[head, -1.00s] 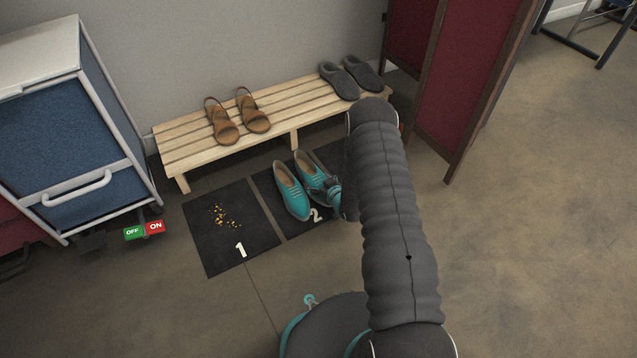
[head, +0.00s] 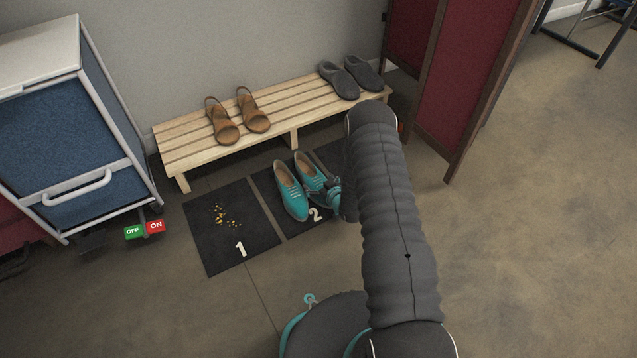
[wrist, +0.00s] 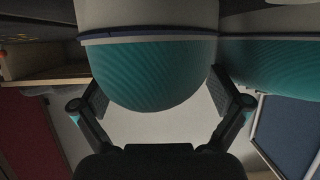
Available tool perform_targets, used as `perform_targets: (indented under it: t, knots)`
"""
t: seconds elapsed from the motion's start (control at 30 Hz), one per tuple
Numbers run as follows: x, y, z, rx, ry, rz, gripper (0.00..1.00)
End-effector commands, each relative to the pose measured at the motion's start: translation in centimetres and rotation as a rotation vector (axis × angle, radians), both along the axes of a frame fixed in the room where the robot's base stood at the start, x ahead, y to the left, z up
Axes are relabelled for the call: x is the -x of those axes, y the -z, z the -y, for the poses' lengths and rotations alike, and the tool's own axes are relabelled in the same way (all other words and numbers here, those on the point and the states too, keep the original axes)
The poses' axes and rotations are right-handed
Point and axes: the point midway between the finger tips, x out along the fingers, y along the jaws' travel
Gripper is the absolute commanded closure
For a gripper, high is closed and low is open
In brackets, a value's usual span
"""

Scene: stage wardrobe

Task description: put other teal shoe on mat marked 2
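The left teal shoe (head: 290,192) stands on the mat. The right teal shoe (head: 313,176) is beside it, its toe partly hidden by my gripper (head: 333,190). In the wrist view, the rounded toe of this shoe (wrist: 155,75) sits between the two finger pads of my gripper (wrist: 163,104), which appear closed on its sides. The other shoe (wrist: 265,65) shows to the right there. I cannot tell whether the held shoe's sole touches the mat.
A mat marked 1 (head: 252,229) with yellow crumbs lies to the left. Behind is a wooden bench (head: 185,143) with brown sandals (head: 225,128) and grey slippers (head: 341,82). A red folding screen (head: 470,80) stands right, a blue cart (head: 70,120) left.

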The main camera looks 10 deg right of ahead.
Motion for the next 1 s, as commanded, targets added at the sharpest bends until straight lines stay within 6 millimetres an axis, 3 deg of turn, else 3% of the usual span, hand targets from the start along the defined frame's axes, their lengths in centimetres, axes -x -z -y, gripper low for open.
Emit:
perform_targets:
  t: [0.2, 0.37, 0.8, 1.0]
  knots:
    - [0.0, 0.1, 0.0, 0.001, 0.0, -0.001, 0.0]
    - [0.0, -1.3, 0.0, 0.001, -0.001, 0.002, 0.0]
    - [7.8, -4.6, 2.6, 0.0, 0.001, -0.002, 0.0]
    - [9.9, -5.4, 3.3, 0.001, 0.001, -0.002, 0.0]
